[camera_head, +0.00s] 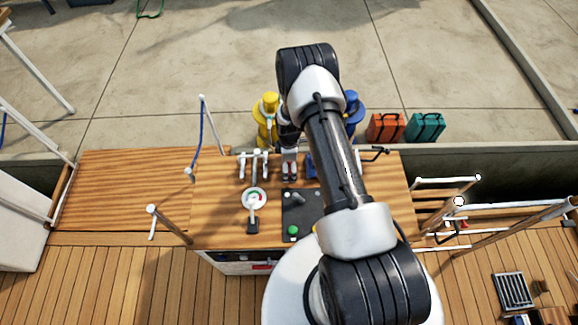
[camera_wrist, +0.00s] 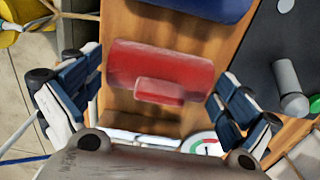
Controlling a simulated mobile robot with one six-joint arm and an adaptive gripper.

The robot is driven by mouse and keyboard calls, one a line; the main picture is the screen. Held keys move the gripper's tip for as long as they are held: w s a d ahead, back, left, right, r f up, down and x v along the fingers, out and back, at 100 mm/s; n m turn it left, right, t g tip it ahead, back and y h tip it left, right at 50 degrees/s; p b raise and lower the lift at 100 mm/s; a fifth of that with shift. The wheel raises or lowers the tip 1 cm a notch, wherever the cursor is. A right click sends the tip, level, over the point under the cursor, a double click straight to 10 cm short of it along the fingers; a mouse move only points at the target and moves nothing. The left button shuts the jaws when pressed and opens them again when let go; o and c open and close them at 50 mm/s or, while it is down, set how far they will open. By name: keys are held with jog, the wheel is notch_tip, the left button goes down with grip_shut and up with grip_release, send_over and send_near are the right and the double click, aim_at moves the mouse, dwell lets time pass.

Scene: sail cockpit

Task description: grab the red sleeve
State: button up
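The red sleeve (camera_wrist: 160,68) is a rounded red block with a smaller raised red part on its front side. It lies over the wooden console top in the wrist view, between the two fingers of my gripper (camera_wrist: 157,100). The fingers are spread wide, one beside each end of the sleeve, and nothing is clamped. Whether a fingertip touches the sleeve I cannot tell.
A round gauge (camera_head: 254,198) and a dark panel (camera_head: 302,222) with a lever and green button sit close by on the console. White levers (camera_head: 254,163) stand to the left. A blue block (camera_wrist: 215,6) lies just beyond the sleeve. Orange (camera_head: 385,127) and teal (camera_head: 425,127) cases stand behind.

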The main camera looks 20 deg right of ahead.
jog(key=c, duration=0.9)
